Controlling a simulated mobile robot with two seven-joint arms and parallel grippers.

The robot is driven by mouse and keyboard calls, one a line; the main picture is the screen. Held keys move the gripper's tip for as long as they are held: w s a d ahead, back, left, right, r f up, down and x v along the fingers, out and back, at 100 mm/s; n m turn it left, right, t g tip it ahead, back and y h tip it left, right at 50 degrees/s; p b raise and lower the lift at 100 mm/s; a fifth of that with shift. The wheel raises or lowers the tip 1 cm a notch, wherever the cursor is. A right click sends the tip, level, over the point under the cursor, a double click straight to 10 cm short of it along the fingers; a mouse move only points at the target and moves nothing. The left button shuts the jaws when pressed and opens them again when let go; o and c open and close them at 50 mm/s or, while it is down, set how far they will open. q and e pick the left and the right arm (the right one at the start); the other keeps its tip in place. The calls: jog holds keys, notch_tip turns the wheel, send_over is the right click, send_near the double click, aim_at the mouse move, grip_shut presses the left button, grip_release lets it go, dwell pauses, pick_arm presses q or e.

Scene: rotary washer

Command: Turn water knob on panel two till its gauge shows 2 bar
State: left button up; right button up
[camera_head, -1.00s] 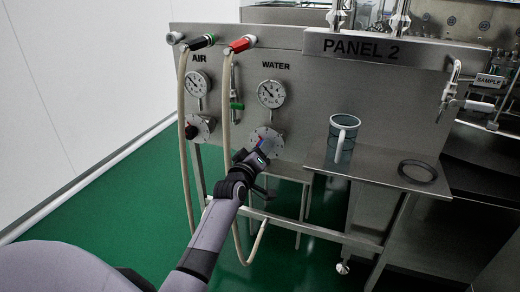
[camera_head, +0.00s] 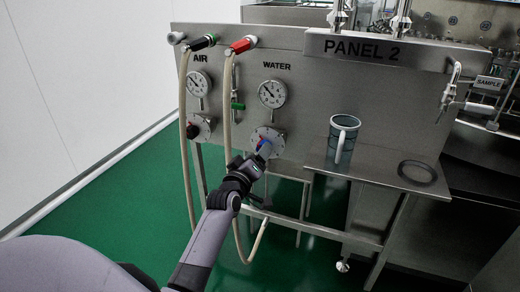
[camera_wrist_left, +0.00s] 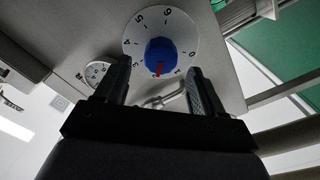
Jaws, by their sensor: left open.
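The blue water knob (camera_wrist_left: 161,55) with a red pointer mark sits on a white numbered dial (camera_wrist_left: 138,32) on the panel's face. In the head view the dial (camera_head: 275,136) is under the water gauge (camera_head: 272,94), below the WATER label; the gauge reading is too small to tell. My left gripper (camera_head: 258,161) is close in front of the knob, which it partly hides there. In the left wrist view the left gripper (camera_wrist_left: 157,82) is open, its two fingers apart, with the knob ahead between them and nothing held. My right gripper is not in view.
Pale hoses (camera_head: 227,120) hang near my arm.

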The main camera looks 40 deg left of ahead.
pick_arm(q)
jog(key=v, duration=0.3)
jog(key=shift+s+d+p, duration=0.1)
jog(key=shift+s+p, duration=0.25)
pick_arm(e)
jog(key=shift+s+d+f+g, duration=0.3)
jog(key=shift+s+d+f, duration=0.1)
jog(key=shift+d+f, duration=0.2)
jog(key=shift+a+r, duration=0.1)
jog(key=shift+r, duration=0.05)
pick_arm(q)
jog(key=s+d+f+m+g+h, duration=0.35)
jog(key=s+d+f+m, duration=0.4)
jog(key=s+d, duration=0.35)
jog(key=s+d+f+m+g+h, duration=0.35)
jog(key=s+d+f+m, duration=0.45)
jog(key=s, duration=0.6)
notch_tip(320, 180, up, 14)
jog(key=s+a+n+p, duration=0.1)
jog(key=p, duration=1.8)
jog(key=shift+a+r+p, duration=0.25)
jog(key=shift+p, duration=0.05)
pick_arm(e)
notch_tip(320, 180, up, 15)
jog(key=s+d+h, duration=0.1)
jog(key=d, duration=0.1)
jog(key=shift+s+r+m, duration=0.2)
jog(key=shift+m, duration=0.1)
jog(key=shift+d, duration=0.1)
